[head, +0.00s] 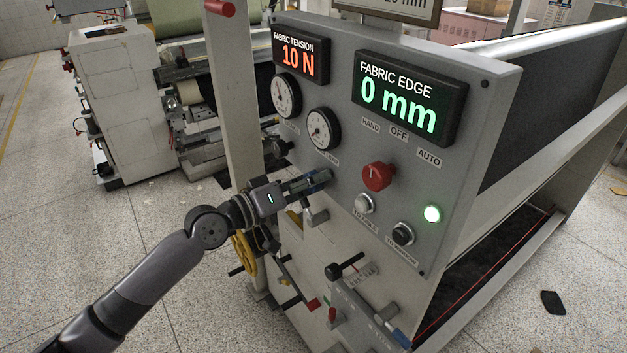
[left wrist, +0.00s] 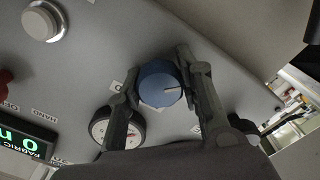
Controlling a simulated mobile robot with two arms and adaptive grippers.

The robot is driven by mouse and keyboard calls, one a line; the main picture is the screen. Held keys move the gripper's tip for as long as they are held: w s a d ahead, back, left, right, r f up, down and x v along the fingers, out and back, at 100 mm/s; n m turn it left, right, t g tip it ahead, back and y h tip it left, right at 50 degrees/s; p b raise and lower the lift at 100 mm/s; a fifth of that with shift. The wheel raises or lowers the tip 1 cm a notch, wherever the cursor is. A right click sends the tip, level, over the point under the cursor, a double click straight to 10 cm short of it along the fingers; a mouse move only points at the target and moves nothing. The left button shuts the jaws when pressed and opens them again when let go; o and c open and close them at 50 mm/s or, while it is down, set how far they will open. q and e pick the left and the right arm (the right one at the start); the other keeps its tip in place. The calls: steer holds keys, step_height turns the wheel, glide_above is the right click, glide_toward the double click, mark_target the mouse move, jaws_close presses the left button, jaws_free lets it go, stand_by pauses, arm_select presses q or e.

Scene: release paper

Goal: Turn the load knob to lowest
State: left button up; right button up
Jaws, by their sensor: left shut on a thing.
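A round blue knob (left wrist: 160,84) with a pale pointer line sits on the grey control panel (head: 345,165). In the left wrist view the line points to the right. My left gripper (head: 318,181) reaches the panel from the left, below the two gauges. Its two fingers (left wrist: 161,92) are shut on the blue knob, one on each side. In the head view the fingers mostly cover the knob. Labels around the knob are partly hidden and too small to read. My right gripper is in neither view.
Right of the gripper are a red selector knob (head: 377,177), a white button (head: 364,204) and a black button (head: 403,233). Gauges (head: 323,129) and displays reading 10 N (head: 300,58) and 0 mm (head: 408,98) are above. Levers (head: 345,267) stick out below.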

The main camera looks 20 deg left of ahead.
arm_select(q)
steer(key=o, duration=1.2)
steer(key=shift+a, duration=0.1)
steer(key=shift+v, duration=5.95)
